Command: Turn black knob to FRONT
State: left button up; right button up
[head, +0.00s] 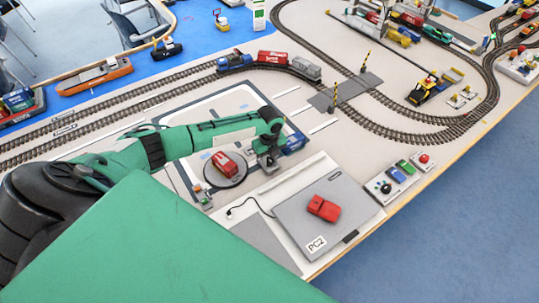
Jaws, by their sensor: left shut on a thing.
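My left gripper (268,161) points down at the layout, just right of a round grey turntable (211,180). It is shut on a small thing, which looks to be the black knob. The fingers hide most of the knob, so its pointer and any FRONT marking cannot be read. A red vehicle (226,164) sits on the turntable, close to the left of the gripper. My right gripper is not in view.
A grey laptop (323,213) with a red toy truck (323,208) on its lid lies to the right. A button panel (403,178) stands beyond it. A blue vehicle (294,141) is close behind my gripper. Train tracks and a train (273,57) lie farther back.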

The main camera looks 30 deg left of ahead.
aim_at(269, 160)
pick_arm(q)
jog(key=shift+m, duration=1.1)
jog(key=o, duration=1)
jog(key=shift+c, duration=0.2)
jog(key=shift+r, duration=0.15)
notch_tip(269, 160, up, 14)
jog(key=b, duration=0.3)
jog(key=shift+f, duration=0.2)
